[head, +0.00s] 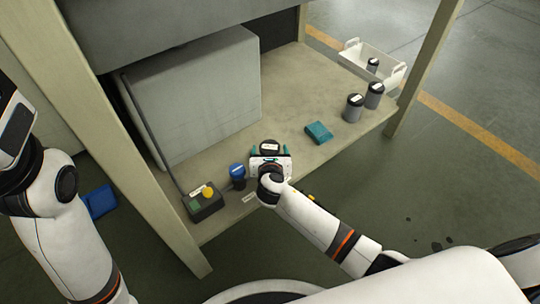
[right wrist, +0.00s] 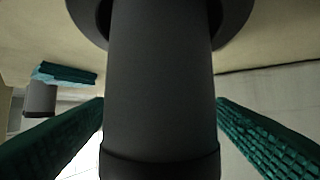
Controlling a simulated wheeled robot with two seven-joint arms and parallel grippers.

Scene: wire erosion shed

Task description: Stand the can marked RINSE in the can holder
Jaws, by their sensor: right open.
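My right gripper (head: 269,152) is open, its teal fingers on either side of a dark can (head: 269,146) with a black top and a small white label too small to read. In the right wrist view, the can's plain dark grey body (right wrist: 160,85) stands between the fingers, with gaps on both sides. A wider dark round rim (right wrist: 232,20) shows around the can's foot on the bench; it looks like the can holder, but I cannot tell how deep the can sits.
A blue-topped can (head: 237,171) stands close left of my right gripper, beside a control box (head: 206,206) with a yellow button. A teal block (head: 318,132) and two grey cans (head: 353,108) (head: 374,95) are to the right.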

